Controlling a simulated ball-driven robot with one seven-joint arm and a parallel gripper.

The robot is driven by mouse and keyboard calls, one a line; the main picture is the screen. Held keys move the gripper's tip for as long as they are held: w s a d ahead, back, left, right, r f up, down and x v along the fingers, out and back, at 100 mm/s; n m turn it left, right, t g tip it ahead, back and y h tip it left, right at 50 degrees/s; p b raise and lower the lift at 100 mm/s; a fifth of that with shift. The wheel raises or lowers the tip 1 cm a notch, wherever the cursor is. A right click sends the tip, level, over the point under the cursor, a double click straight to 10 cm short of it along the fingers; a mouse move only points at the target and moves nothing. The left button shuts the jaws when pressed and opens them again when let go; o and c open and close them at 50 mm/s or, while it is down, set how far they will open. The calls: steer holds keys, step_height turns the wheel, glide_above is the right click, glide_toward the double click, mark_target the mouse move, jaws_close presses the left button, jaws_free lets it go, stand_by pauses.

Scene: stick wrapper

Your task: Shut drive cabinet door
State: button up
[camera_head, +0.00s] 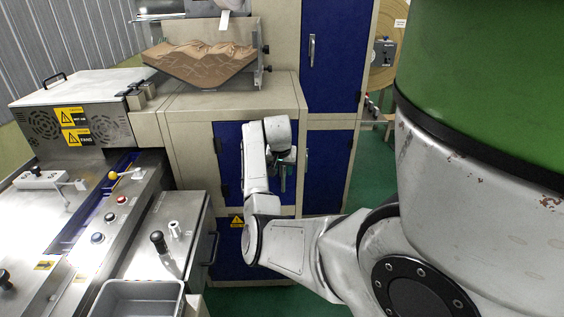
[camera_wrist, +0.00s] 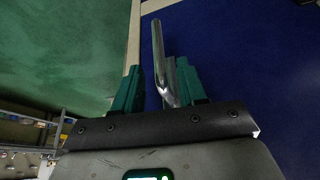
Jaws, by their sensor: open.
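In the wrist view a blue door panel (camera_wrist: 255,60) fills the right side, with a beige strip (camera_wrist: 135,35) along its left edge. A bent metal handle (camera_wrist: 158,45) stands out from the panel. My gripper (camera_wrist: 158,66) is open, with one teal finger on each side of the handle; I cannot tell whether either finger touches it. In the head view my gripper (camera_head: 285,172) is low in front of the blue cabinet fronts, partly hidden by my wrist. A blue door (camera_head: 228,150) shows behind my arm. How far the door stands open is unclear.
A taller cabinet with a blue door (camera_head: 335,45) stands behind. A machine table with buttons and a grey bin (camera_head: 140,298) is at the left, close to my arm. Green floor (camera_head: 372,165) is free at the right.

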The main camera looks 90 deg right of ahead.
steer(key=shift+v, duration=2.7)
